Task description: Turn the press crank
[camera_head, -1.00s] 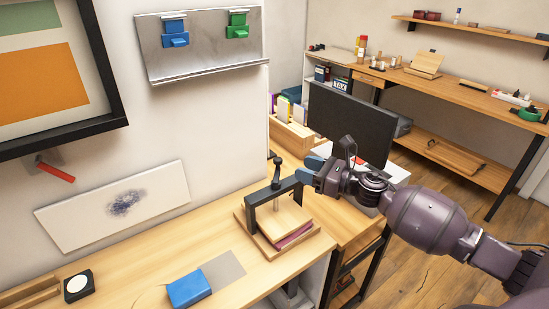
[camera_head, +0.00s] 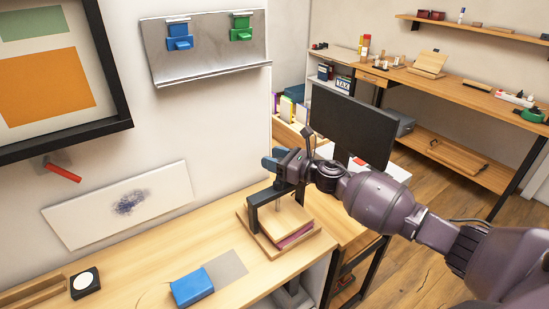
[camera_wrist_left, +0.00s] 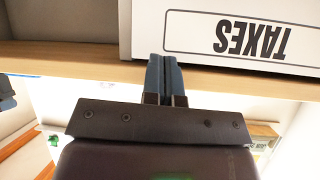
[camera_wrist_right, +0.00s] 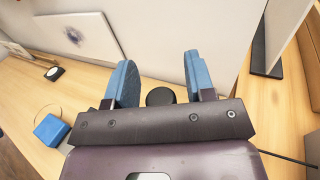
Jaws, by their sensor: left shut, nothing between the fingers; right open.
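The press (camera_head: 254,218), a dark metal frame on a wooden base with boards and a reddish sheet in it, stands on the desk's right part. My right gripper (camera_head: 274,159) is over the top of the press and hides its crank in the head view. In the right wrist view the right gripper (camera_wrist_right: 160,82) is open, and a black round knob (camera_wrist_right: 160,97) of the crank shows between its blue fingers; I cannot tell whether they touch it. My left gripper (camera_wrist_left: 163,80) is shut and empty in the left wrist view, beside a white box marked TAXES (camera_wrist_left: 240,35).
A blue block (camera_head: 191,287) and a black box with a white disc (camera_head: 85,283) lie on the desk (camera_head: 130,275). A dark monitor (camera_head: 352,128) stands behind my right arm. A metal wall rack (camera_head: 205,60) holds blue and green items.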

